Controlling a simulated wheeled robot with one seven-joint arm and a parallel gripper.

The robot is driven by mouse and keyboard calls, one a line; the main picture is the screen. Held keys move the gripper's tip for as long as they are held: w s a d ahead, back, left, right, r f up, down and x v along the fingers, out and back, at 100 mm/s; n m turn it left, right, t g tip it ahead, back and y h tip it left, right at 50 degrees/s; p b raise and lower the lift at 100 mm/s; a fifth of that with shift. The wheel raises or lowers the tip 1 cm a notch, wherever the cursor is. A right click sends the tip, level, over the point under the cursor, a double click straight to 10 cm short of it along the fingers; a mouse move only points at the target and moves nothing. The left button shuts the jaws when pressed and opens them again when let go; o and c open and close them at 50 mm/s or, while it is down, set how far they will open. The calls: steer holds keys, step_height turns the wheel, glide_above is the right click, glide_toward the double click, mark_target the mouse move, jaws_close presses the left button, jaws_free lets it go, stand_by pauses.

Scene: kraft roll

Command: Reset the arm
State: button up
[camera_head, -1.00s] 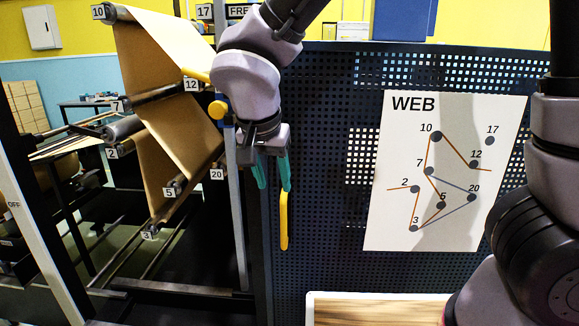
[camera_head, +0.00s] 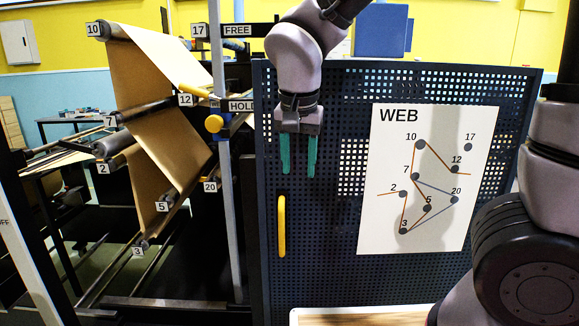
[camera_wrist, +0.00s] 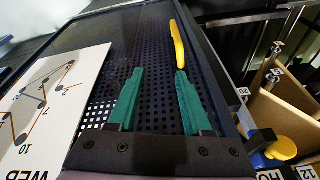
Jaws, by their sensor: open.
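My gripper (camera_head: 299,168) has two green fingers that point down, spread apart with nothing between them. It hangs in front of the dark perforated panel (camera_head: 325,240), above and slightly right of the yellow handle (camera_head: 282,226). The wrist view shows the same open fingers (camera_wrist: 154,100) over the panel, with the yellow handle (camera_wrist: 178,45) beyond the right finger. The fingers look apart from the handle.
A white WEB diagram (camera_head: 425,180) is on the panel, right of my gripper. At left, brown kraft paper (camera_head: 150,75) runs over numbered rollers. A yellow knob (camera_head: 214,124) sits on the grey post near the HOLD label (camera_head: 241,106). A pale-edged surface (camera_head: 360,316) lies below.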

steer(key=d+r+t, duration=0.1)
steer(key=d+r, duration=0.3)
steer(key=d, duration=0.3)
steer(key=s+d+r+t+y, duration=0.1)
steer(key=d+r, duration=0.2)
steer(key=d, duration=0.5)
steer(key=s+d+r+m+t+y, duration=0.1)
steer(key=d+r, duration=0.3)
steer(key=d, duration=0.4)
steer(key=shift+s+r+t, duration=0.15)
steer(key=shift+r+t, duration=0.2)
steer(key=shift+t, duration=0.05)
steer(key=shift+a, duration=0.1)
